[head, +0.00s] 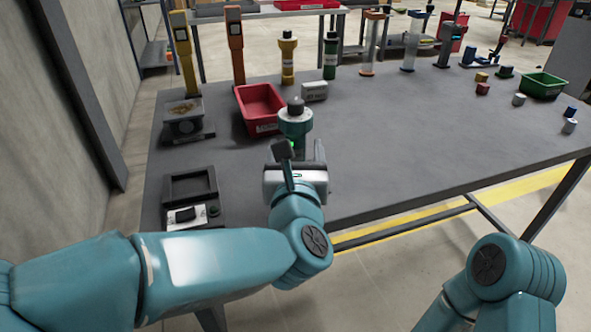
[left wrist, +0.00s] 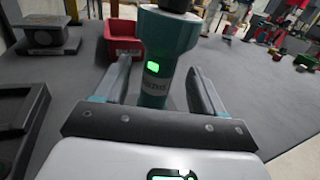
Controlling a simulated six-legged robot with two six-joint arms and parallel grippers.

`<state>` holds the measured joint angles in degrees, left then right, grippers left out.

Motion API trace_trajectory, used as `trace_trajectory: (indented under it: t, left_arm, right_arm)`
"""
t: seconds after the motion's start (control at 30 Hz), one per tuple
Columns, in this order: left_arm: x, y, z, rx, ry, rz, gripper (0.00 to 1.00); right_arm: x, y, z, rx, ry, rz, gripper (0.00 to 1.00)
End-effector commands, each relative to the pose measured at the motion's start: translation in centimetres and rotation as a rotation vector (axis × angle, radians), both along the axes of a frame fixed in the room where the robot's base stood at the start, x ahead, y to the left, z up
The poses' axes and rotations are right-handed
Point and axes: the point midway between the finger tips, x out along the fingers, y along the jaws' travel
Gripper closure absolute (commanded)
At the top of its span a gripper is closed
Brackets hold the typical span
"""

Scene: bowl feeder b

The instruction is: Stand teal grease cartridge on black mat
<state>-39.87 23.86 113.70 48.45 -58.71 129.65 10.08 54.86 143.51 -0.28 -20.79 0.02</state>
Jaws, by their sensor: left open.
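The teal grease cartridge (head: 295,124), with a pale collar and dark cap, stands upright on the grey table, just beyond my left gripper (head: 301,152). In the left wrist view the cartridge (left wrist: 170,40) shows a small green light and a pale label. My left gripper (left wrist: 160,76) is open, with one finger on each side of the cartridge's narrower lower part and gaps visible. The cartridge's foot is hidden behind the gripper body. I cannot pick out a black mat for certain. My right gripper is out of view.
A red bin (head: 260,108) and a pale box (head: 314,91) stand behind the cartridge. A dark tray (head: 188,186) and a scale (head: 184,125) are at left. Yellow (head: 288,60) and green (head: 330,58) cartridges stand at the back. The table's right middle is clear.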

Motion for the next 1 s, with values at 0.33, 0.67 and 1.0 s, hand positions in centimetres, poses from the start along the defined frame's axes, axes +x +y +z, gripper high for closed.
trace_trajectory:
  t: [0.33,0.67,1.0]
  left_arm:
    - [-6.4,0.0,0.0,0.0,-0.001,0.0,0.3]
    - [-7.0,0.1,-0.1,0.001,0.0,0.002,0.3]
    - [-7.0,0.0,0.0,0.001,0.0,0.002,0.3]
  right_arm:
    - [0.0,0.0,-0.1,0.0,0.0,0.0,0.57]
    - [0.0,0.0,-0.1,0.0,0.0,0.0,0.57]
    - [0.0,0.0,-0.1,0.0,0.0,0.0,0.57]
